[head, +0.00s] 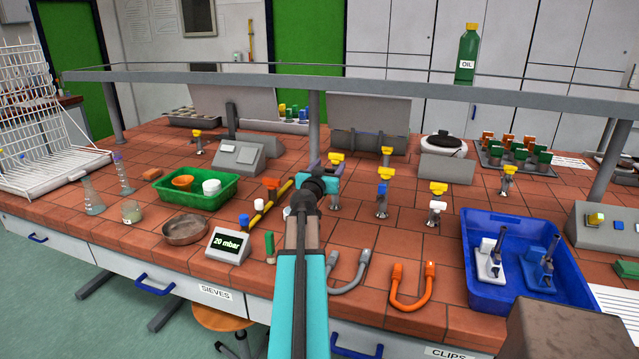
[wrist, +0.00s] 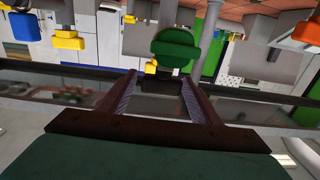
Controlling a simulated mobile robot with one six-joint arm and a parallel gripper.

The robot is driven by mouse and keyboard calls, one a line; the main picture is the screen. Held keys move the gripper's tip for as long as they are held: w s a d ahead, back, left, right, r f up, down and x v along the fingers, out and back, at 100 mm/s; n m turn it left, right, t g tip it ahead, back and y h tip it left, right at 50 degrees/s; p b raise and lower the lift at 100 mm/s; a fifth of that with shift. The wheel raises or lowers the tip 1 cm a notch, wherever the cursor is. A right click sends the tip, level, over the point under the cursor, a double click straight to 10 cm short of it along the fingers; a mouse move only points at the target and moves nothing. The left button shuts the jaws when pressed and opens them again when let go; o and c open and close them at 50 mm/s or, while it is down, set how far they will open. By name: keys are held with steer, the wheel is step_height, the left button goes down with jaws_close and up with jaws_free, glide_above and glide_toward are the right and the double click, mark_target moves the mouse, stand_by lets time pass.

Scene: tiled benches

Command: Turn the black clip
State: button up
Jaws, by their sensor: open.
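My gripper (head: 318,180) is over the middle of the bench in the head view, at the end of my teal arm. In the wrist view its two dark purple fingers (wrist: 158,78) stand apart. A small black piece (wrist: 164,86) shows between them, below a rounded green knob (wrist: 176,48); I cannot tell whether it is the black clip or whether a finger touches it. In the head view the arm and gripper hide this spot. Two stands with dark upright parts, one white (head: 489,262) and one blue (head: 540,270), are in the blue tray (head: 475,287) at right.
Several taps with yellow knobs, such as one at right (head: 438,188), stand around the gripper. An orange hose (head: 410,306) and a grey hose (head: 350,285) lie at the front edge. A display (head: 228,245) reads 20 mbar. A rail (head: 400,86) crosses above the bench.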

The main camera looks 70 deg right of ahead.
steer(key=s+a+b, duration=0.1)
steer(key=a+b, duration=0.7)
steer(key=a, duration=0.3)
steer(key=shift+a, duration=0.4)
stand_by(0.9)
